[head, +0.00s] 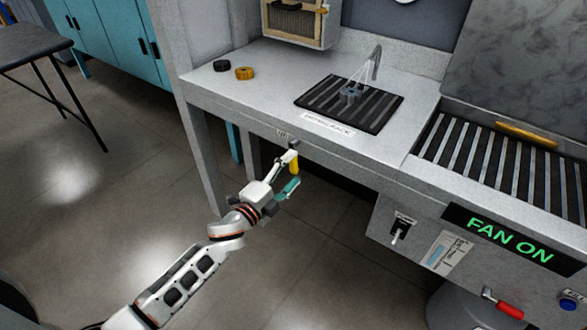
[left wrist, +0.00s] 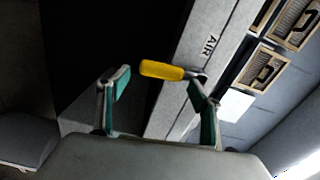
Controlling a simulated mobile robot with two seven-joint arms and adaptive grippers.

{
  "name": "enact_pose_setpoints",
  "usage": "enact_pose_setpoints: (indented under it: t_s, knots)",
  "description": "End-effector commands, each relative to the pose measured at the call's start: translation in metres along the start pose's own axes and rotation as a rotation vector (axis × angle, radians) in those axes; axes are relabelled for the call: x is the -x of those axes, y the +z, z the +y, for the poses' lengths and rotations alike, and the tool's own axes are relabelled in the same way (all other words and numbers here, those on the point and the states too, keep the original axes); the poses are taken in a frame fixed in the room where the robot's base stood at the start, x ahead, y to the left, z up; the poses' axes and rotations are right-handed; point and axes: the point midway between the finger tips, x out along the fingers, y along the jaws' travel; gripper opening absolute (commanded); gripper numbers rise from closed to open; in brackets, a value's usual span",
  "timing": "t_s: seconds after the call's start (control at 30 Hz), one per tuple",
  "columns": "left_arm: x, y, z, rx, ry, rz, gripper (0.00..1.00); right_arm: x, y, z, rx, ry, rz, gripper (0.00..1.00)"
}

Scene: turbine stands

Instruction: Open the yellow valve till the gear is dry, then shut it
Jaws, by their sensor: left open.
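The yellow valve handle (head: 295,164) sticks out below the bench's front edge, under a small AIR label. In the left wrist view the handle (left wrist: 162,69) lies crosswise between the fingertips. My left gripper (head: 291,172) is open around the handle; its teal-padded fingers also show in the left wrist view (left wrist: 160,88). I cannot tell whether either finger touches it. A dark grey gear (head: 350,96) lies on the black slatted drying rack (head: 320,104). Thin pale streaks run from the nozzle (head: 375,64) to the gear. My right gripper is out of view.
A black ring (head: 221,65) and an orange ring (head: 244,73) lie on the bench (head: 270,75). At right are a roller conveyor (head: 480,150), a FAN ON sign (head: 508,240), a toggle switch (head: 397,232) and a red-handled lever (head: 508,309). The floor in front is clear.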

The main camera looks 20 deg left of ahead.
Motion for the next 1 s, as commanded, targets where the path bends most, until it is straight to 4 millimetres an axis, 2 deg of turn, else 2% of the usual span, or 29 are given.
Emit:
enact_pose_setpoints:
  t_s: [0.3, 0.5, 0.7, 1.0]
  knots:
    - [0.066, 0.000, 0.002, 0.000, 0.004, 0.000, 0.65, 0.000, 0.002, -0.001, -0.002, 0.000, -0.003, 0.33]
    - [0.095, 0.000, 0.002, 0.000, 0.003, 0.000, 0.65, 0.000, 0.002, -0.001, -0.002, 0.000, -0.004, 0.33]
    - [0.105, 0.000, 0.000, -0.001, 0.001, 0.001, 0.65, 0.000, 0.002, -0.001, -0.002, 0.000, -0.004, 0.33]
    - [0.106, 0.000, 0.001, -0.001, 0.001, 0.001, 0.65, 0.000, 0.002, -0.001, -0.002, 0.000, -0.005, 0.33]
